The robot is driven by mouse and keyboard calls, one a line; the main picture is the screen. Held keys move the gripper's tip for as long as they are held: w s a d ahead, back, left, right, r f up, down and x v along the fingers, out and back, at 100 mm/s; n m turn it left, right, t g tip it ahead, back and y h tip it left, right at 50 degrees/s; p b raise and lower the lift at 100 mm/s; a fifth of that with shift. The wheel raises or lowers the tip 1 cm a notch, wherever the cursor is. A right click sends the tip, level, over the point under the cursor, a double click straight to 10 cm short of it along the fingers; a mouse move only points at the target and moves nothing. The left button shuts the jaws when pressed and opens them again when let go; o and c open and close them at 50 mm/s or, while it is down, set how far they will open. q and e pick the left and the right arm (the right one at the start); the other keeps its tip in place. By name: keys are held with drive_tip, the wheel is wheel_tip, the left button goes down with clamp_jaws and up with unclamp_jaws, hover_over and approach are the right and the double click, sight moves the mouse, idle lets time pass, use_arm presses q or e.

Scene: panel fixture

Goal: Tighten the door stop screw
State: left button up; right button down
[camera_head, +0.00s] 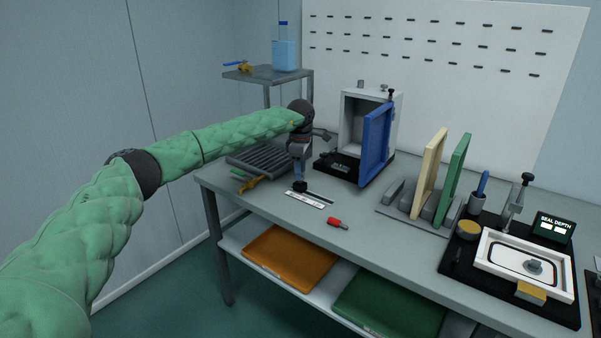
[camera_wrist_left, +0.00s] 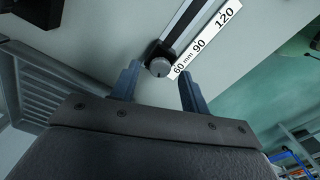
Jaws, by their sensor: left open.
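A round knob-headed screw with a grey top (camera_wrist_left: 159,67) sits at the end of a dark slotted rail (camera_wrist_left: 190,25) on the table, beside a white scale marked 60 mm, 90 and 120 (camera_wrist_left: 208,42). In the head view the dark knob (camera_head: 300,186) is by the same scale (camera_head: 306,200). My left gripper (camera_head: 298,175) points down above the knob. In the left wrist view its two fingers (camera_wrist_left: 160,84) are open and empty, with the knob showing between and just beyond the tips. I cannot tell whether they touch it. My right gripper is not in view.
A grey box with an open blue door (camera_head: 376,145) stands behind, to the right. A red-tipped tool (camera_head: 337,223) lies in front on the table. A ribbed grey rack (camera_head: 262,160) is behind on the left. Upright cream and green panels (camera_head: 430,172) stand to the right.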

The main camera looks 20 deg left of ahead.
use_arm(q)
wheel_tip(320, 180, up, 7)
drive_tip(key=shift+f+b, duration=0.2)
drive_tip(key=shift+b, duration=0.1)
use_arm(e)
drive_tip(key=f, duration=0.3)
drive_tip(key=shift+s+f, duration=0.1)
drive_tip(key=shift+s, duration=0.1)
